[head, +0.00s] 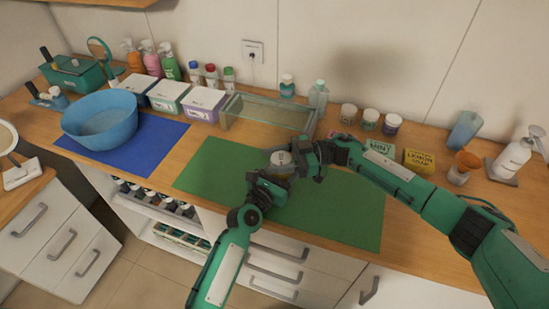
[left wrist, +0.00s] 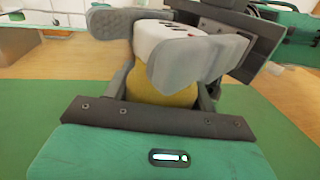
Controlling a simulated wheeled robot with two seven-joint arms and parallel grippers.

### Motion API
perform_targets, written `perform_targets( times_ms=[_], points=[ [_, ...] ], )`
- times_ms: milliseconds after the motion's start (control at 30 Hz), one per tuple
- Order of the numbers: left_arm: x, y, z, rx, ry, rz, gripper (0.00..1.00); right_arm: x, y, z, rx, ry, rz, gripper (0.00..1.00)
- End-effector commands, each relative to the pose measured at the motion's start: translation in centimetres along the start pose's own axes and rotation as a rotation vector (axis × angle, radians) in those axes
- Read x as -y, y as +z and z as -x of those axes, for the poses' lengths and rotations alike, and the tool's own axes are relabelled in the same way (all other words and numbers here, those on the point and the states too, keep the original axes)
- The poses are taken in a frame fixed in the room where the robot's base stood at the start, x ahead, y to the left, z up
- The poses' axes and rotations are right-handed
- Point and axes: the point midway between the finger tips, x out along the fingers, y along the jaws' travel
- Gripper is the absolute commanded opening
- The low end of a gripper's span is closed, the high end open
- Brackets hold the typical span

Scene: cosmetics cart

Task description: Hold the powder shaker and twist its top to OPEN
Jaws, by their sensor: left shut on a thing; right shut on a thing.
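The powder shaker (head: 281,159) stands upright above the green mat, between my two grippers. It has a white top with small dark holes and a yellow body (left wrist: 163,88) in the left wrist view. My left gripper (head: 277,177) is shut on the yellow body, low down. My right gripper (head: 289,158) comes in from the right with its grey fingers (left wrist: 158,45) on either side of the white top, shut on it. The fingers hide parts of the top and body. Whether the top has turned cannot be told.
The green mat (head: 345,215) lies under the grippers. A clear tray (head: 265,113) stands behind. A blue bowl (head: 100,120) is at left on a blue mat.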

Motion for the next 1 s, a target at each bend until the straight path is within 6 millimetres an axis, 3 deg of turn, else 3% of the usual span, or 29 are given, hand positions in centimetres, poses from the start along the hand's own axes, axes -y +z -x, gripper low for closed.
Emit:
perform_targets(
  times_ms=[600,1000],
  points=[
    [0.1,0.0,0.0,0.0,-0.003,0.001,0.32,0.8,0.0,0.1,0.003,-0.54,0.001,0.27],
    [0.2,0.0,0.0,0.0,-0.003,0.001,0.32,1.1,0.1,0.4,0.002,-0.709,-0.001,0.27]
  ],
)
